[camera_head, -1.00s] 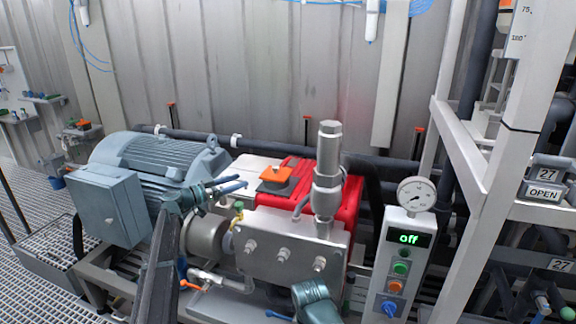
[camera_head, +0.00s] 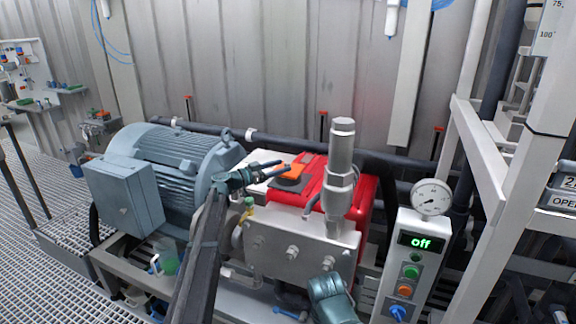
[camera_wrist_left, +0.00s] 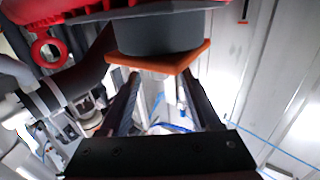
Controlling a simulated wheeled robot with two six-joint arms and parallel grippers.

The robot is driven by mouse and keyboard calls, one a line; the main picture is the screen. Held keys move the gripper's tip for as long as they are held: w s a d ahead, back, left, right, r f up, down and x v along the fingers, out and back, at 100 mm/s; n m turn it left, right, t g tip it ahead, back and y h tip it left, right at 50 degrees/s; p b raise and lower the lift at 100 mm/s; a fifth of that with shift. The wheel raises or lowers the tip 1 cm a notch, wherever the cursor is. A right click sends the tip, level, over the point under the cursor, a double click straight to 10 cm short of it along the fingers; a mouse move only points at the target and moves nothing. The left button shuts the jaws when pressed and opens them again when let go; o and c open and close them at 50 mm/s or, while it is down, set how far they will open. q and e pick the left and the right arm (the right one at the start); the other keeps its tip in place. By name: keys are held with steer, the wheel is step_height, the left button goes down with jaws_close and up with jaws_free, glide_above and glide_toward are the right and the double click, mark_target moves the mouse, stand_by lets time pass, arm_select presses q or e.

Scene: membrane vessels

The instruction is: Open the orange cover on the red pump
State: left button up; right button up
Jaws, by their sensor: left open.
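The red pump (camera_head: 361,199) stands at the middle right, behind a silver block with bolts. The orange cover (camera_head: 291,172) sits on a dark round base on top of the pump, left of the upright silver cylinder. My left gripper (camera_head: 275,169) is open, its fingers level and pointing right at the cover's left side. In the left wrist view the orange cover (camera_wrist_left: 150,63) shows as a plate against a grey round body, just beyond my two spread fingers (camera_wrist_left: 160,103). Nothing is between the fingers; contact cannot be told. My right gripper's fingers are not seen.
A blue-grey motor (camera_head: 165,170) stands left of the pump. The silver cylinder (camera_head: 340,165) rises close to the cover's right. A control box (camera_head: 411,270) showing "off" and a gauge (camera_head: 431,197) stand at the right. A corrugated wall (camera_head: 270,70) is behind.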

mark_target(288, 162)
arm_select(q)
steer(key=shift+x, duration=1.9)
jaws_close()
